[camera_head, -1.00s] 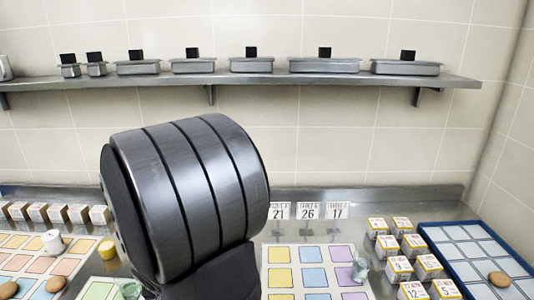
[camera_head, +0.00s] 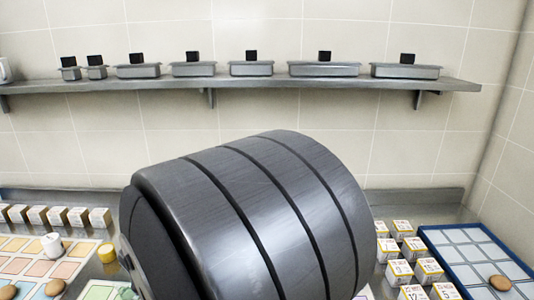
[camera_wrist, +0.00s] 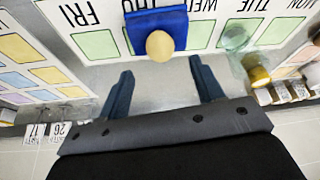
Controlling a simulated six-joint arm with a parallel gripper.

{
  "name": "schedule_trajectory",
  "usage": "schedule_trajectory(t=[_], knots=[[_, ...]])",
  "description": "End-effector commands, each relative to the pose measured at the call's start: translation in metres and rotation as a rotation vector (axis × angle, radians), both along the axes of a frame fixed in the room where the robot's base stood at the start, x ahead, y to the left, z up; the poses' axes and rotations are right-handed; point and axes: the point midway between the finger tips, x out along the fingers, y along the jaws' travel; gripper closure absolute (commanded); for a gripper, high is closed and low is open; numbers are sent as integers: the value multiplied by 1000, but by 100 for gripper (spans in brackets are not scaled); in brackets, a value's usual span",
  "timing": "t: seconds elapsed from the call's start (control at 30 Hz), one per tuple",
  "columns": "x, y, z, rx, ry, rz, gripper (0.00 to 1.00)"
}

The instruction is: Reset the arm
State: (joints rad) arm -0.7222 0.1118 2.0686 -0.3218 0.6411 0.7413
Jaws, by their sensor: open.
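My gripper (camera_wrist: 161,66) shows in the wrist view with its two dark fingers spread wide apart. Nothing is between them. Beyond the fingertips, a round tan piece (camera_wrist: 160,44) rests on a blue square (camera_wrist: 151,22) at the edge of a white board (camera_wrist: 95,44) with green cells and weekday letters. In the head view, a large dark ribbed link of my arm (camera_head: 255,220) fills the lower middle. My gripper is not visible there, and the link hides the middle of the counter.
In the head view, a shelf (camera_head: 270,84) with lidded pans runs along the wall. Small boxes (camera_head: 400,270) and a blue-rimmed tray (camera_head: 455,262) stand at right. A white cup (camera_head: 52,243) and a yellow piece (camera_head: 107,252) are at left. A translucent green object (camera_wrist: 235,37) stands right of the fingers.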

Motion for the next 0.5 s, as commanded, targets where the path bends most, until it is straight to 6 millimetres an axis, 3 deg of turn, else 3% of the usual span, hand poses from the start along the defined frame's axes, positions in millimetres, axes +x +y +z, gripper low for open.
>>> schedule_trajectory(t=[0.33, 0.5], knots=[[-20, -4, 51, 3, -4, 2, 39], [-10, -2, 21, -3, 5, -1, 39]])
